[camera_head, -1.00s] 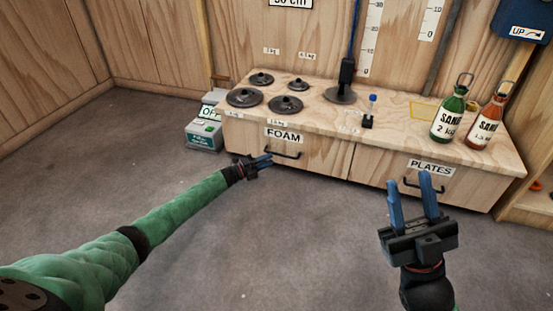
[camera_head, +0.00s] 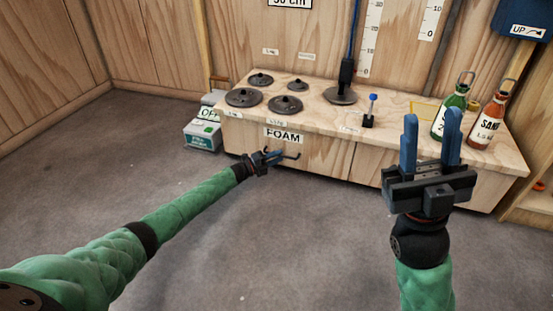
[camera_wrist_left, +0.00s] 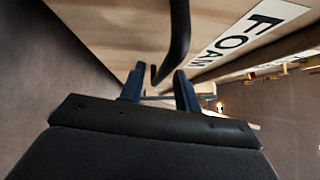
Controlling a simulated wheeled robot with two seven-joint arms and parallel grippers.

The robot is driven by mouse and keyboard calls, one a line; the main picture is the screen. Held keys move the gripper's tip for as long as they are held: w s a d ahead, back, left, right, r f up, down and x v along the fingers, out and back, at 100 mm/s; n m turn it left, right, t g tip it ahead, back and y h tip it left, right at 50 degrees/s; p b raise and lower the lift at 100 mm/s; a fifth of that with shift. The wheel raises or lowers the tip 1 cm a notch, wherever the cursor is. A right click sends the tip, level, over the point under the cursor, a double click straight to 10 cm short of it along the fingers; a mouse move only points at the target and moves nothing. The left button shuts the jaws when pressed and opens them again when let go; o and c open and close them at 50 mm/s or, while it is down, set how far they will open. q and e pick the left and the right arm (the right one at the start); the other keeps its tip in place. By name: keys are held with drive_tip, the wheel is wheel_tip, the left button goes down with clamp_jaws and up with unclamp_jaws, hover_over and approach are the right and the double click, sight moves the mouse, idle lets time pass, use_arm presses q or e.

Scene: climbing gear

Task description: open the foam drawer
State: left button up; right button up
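The foam drawer (camera_head: 312,150) is a pale plywood front marked FOAM, at the left of the low bench; it looks shut. Its black bar handle (camera_head: 292,156) is below the label. My left gripper (camera_head: 278,155) is at this handle, with its blue fingers apart. In the left wrist view, the handle (camera_wrist_left: 180,35) comes down toward the space between the open fingertips (camera_wrist_left: 160,82); I cannot tell whether they touch it. The FOAM label (camera_wrist_left: 250,35) is at the upper right there. My right gripper (camera_head: 431,135) is open and empty, raised in front of the bench's right part.
Black weight plates (camera_head: 243,97) lie on the bench top (camera_head: 325,112). A green bottle (camera_head: 440,118) and a red bottle (camera_head: 487,122) stand at the right, the green one partly behind my right gripper. A scale-like box (camera_head: 203,134) stands left of the bench. The floor in front is clear.

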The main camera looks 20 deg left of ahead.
idle(0.3)
use_arm(q)
clamp_jaws()
drive_tip(key=shift+s, duration=0.1)
